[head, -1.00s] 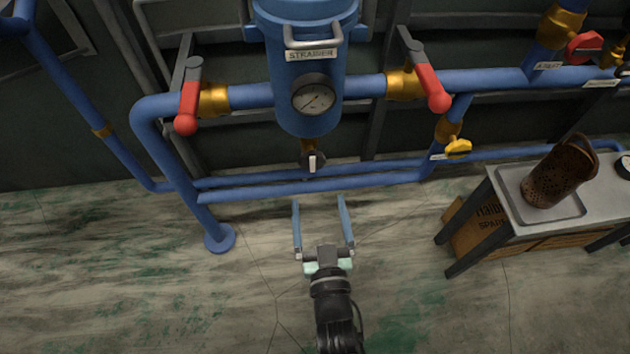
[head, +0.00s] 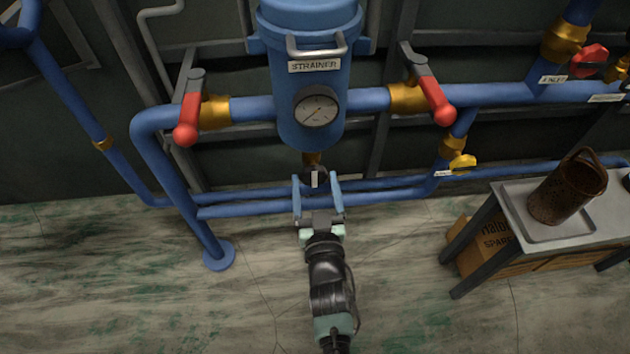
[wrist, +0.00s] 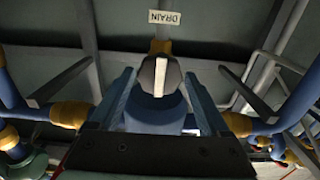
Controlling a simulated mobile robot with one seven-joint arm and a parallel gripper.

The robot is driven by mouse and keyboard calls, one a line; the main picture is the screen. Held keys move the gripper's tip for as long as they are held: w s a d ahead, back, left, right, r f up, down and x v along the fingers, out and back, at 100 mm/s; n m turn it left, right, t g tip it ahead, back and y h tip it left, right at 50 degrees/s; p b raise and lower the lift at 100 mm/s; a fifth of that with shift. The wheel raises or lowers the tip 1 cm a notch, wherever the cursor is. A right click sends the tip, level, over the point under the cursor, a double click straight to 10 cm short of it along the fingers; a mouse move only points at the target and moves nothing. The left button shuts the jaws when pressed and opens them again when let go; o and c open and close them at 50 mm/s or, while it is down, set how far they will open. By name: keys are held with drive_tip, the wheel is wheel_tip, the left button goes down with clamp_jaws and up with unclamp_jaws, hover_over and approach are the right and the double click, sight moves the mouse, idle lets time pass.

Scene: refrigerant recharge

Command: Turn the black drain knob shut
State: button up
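The black drain knob (head: 315,178) with a white bar across its face sits under the blue strainer (head: 310,100), below a brass fitting. In the wrist view the knob (wrist: 146,78) is ahead, its white bar (wrist: 160,78) roughly upright, with a DRAIN label (wrist: 164,17) above it in the picture. My gripper (head: 316,182) is open, its two blue fingers on either side of the knob in the head view. In the wrist view my gripper (wrist: 163,76) shows the knob between the fingertips with gaps on both sides. I cannot tell whether the fingertips reach the knob in depth.
Two red-handled valves (head: 188,115) (head: 435,98) flank the strainer. Blue pipes (head: 370,195) run low behind my gripper. A bench (head: 590,222) with a tray and a rusty perforated basket (head: 565,190) stands at the right. The floor at left is clear.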

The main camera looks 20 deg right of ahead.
drive_tip(key=c, duration=1.1)
drive_tip(key=shift+r+m+p, duration=0.2)
drive_tip(key=shift+m+p, duration=0.55)
drive_tip(key=shift+m, duration=0.15)
drive_tip(key=shift+f+m+p, duration=0.2)
drive_tip(key=shift+m+p, duration=0.2)
drive_tip(key=shift+m, duration=1)
drive_tip(key=m+p, duration=0.1)
drive_tip(key=m, duration=0.2)
drive_tip(key=shift+r, duration=0.1)
drive_tip(key=shift+m, duration=0.7)
